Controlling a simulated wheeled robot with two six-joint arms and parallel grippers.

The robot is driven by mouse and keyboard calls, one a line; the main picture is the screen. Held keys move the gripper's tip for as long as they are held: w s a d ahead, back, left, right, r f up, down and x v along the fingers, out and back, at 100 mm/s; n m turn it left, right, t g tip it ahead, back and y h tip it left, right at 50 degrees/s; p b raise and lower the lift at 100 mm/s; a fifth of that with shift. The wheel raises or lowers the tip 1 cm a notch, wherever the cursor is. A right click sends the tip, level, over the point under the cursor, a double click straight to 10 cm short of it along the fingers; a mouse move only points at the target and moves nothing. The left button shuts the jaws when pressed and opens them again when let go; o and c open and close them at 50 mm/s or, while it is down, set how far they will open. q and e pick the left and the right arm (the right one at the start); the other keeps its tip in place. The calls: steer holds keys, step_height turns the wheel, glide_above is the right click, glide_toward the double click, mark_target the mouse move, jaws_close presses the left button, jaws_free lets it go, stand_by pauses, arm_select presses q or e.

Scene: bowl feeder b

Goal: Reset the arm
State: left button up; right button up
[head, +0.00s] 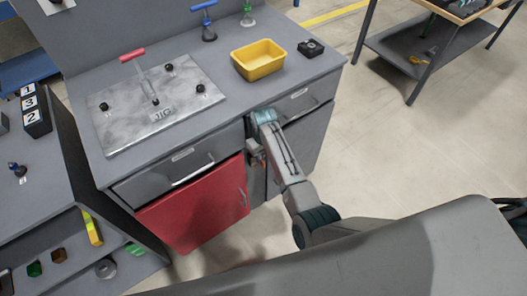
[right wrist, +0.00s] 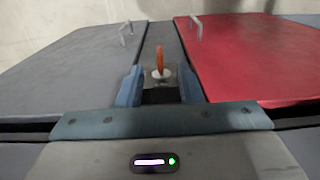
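My right arm reaches up to the front of the grey workbench (head: 225,118), and my right gripper (head: 256,157) is by the bench front, between the red cabinet door (head: 200,205) and the grey one. In the right wrist view my right gripper (right wrist: 160,88) has its two blue fingers apart. A slim orange piece on a pale round base (right wrist: 160,73) shows between the fingers; neither finger visibly touches it, and I cannot tell how far away it is. My left gripper is not in view.
The bench top holds a metal jig plate (head: 157,105) with a red-handled clamp, a yellow bin (head: 258,60), a blue-handled clamp (head: 207,22) and a small black box (head: 311,47). A side shelf unit (head: 30,180) stands left. Open floor (head: 430,150) lies right.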

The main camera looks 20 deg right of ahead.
steer(key=shift+r, duration=0.8)
steer(key=s+d+f+m, duration=0.1)
steer(key=s+d+f, duration=0.3)
steer(key=s+f, duration=0.8)
steer(key=s+d+f+m, duration=0.1)
steer(key=s+d+f, duration=0.2)
steer(key=s+f, duration=0.95)
steer(key=s+d+f, duration=0.3)
steer(key=s+f, duration=0.1)
steer(key=s, duration=0.5)
steer(key=s+d+f+m, duration=0.1)
steer(key=s+d+f, duration=0.2)
steer(key=s, duration=0.6)
steer(key=s+d+f+t, duration=0.1)
steer(key=s+d+f, duration=0.2)
steer(key=s, duration=0.7)
step_height(320, 180, down, 2)
steer(key=shift+f+m+h, duration=0.15)
steer(key=shift+m+h, duration=0.15)
steer(key=shift+h, duration=0.1)
